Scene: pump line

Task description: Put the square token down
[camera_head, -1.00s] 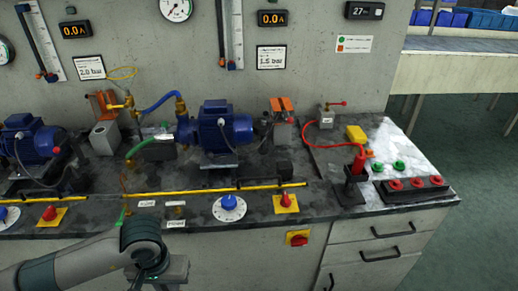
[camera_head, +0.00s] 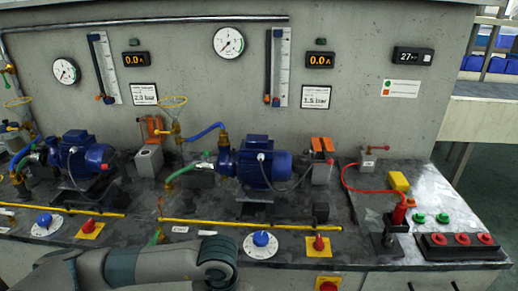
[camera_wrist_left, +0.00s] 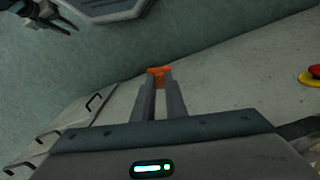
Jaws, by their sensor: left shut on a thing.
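My left gripper (camera_wrist_left: 159,88) is shut on the square token (camera_wrist_left: 159,71), a small orange piece at its fingertips in the left wrist view. The fingers hide part of the token. They are in front of the pale cabinet front, over the green floor. In the head view my left arm (camera_head: 150,268) crosses the bottom edge; its fingers and the token do not show there. Dark fingers of my right gripper (camera_wrist_left: 50,18) show at the top left of the wrist view, apart and empty.
The dark worktop holds a yellow block (camera_head: 399,181), two green round pieces (camera_head: 420,218), a red-button box (camera_head: 460,245) and a red-handled stand (camera_head: 394,228). Blue pumps (camera_head: 258,163) stand behind. A red knob (camera_wrist_left: 315,71) sticks out from the cabinet.

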